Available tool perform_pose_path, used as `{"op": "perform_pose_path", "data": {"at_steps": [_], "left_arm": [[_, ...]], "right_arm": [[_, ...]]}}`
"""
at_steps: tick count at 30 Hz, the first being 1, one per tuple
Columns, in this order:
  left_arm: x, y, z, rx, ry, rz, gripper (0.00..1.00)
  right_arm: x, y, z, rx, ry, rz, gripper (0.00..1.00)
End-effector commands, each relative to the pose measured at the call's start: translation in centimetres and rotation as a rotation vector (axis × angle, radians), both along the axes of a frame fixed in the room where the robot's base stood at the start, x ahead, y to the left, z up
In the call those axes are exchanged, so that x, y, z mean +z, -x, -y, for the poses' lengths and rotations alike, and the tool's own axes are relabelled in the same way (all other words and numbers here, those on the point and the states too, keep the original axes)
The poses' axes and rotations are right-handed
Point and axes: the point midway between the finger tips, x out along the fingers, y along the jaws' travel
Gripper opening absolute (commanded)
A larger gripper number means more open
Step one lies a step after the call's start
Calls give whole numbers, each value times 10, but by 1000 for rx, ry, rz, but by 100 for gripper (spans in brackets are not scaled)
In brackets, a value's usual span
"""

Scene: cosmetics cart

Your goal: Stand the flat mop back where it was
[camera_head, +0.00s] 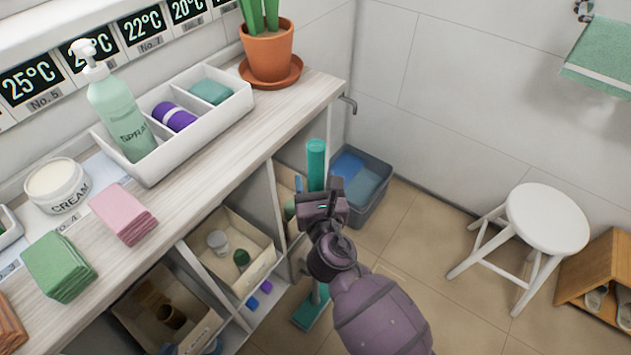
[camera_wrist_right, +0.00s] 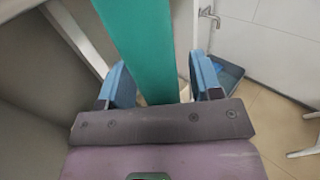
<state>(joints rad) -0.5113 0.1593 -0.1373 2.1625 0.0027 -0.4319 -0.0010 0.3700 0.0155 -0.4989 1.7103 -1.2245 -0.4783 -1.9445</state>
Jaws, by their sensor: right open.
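The flat mop has a green handle (camera_head: 316,162) that stands nearly upright beside the end of the shelf unit. Its green flat head (camera_head: 311,308) rests on the floor below. My right gripper (camera_head: 318,195) is at the upper part of the handle and hides some of it. In the right wrist view, the wide green handle (camera_wrist_right: 145,45) passes between the two blue fingers of my right gripper (camera_wrist_right: 162,80). The fingers are open, with a gap showing on the right side of the handle. My left gripper is not in view.
A grey bucket (camera_head: 378,205) with something blue inside stands by the wall just behind the handle. The wooden counter (camera_head: 215,160) and its shelves are close on the left. A white stool (camera_head: 547,217) stands at the right, with free tiled floor (camera_head: 430,250) between.

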Motion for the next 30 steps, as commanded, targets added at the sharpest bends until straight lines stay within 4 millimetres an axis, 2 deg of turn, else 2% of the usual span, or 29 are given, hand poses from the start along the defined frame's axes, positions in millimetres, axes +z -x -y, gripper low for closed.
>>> {"op": "perform_pose_path", "data": {"at_steps": [3,7,21,25,30], "left_arm": [[3,-2,0,0,0,6,0],[5,-2,0,1,0,10,0],[11,-2,-1,4,0,15,0],[12,-2,0,5,1,17,0],[13,-2,0,4,2,19,0]], "right_arm": [[5,0,0,0,0,2,59],[4,12,3,0,1,0,59],[6,92,15,0,0,-1,59],[6,107,17,0,0,-1,59],[6,117,19,0,-1,0,59]]}}
